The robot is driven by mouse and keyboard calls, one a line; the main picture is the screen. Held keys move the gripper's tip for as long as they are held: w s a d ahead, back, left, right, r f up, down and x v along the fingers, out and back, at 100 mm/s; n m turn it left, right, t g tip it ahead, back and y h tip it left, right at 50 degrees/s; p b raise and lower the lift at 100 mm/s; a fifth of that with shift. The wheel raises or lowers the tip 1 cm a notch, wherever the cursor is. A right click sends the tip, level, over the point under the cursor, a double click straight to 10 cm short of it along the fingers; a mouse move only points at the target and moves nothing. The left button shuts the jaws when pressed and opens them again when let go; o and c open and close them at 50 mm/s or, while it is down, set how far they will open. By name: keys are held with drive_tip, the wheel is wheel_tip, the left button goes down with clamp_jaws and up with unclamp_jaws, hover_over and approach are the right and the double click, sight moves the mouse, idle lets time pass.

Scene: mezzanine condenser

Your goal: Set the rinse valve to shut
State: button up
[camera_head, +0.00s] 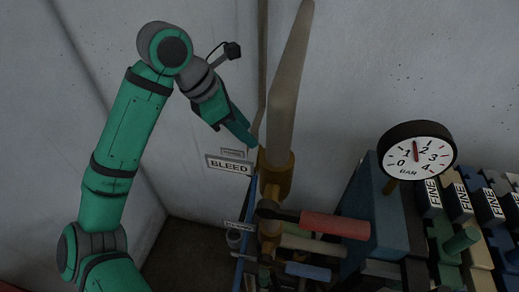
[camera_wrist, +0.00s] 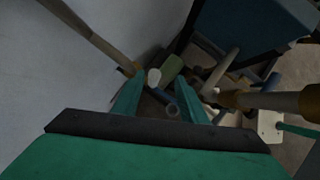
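No label reading "rinse" is legible, so I cannot tell which valve is the rinse valve. A red-handled lever (camera_head: 335,226) extends right from a brass valve body on the vertical pipe in the head view. A sign reading BLEED (camera_head: 229,167) hangs left of the pipe; the small tags (camera_head: 232,153) and (camera_head: 238,226) are too small to read. My gripper (camera_head: 250,142) is left of the pipe, above the BLEED sign. In the wrist view my gripper (camera_wrist: 158,97) has its two green fingers apart, with nothing clearly held between them.
A tall tan pipe (camera_head: 288,80) rises above the brass fitting (camera_head: 275,177). Several coloured handles (camera_head: 307,271) crowd below the red lever. A round BAR gauge (camera_head: 419,152) stands on a dark blue box (camera_head: 374,215). Blocks marked FINE (camera_head: 459,200) line the right. Pale walls close the left and back.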

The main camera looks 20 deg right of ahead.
drive_tip(key=a+y, duration=0.1)
approach(254, 164)
drive_tip(key=shift+n, duration=0.3)
drive_tip(key=d+f, duration=0.2)
drive_tip(key=w+d+f, duration=0.1)
drive_tip(key=d+f, duration=0.1)
drive_tip(key=shift+d+f, duration=0.2)
drive_tip(key=shift+f, duration=0.15)
drive_tip(key=shift+c, duration=0.6)
clamp_jaws()
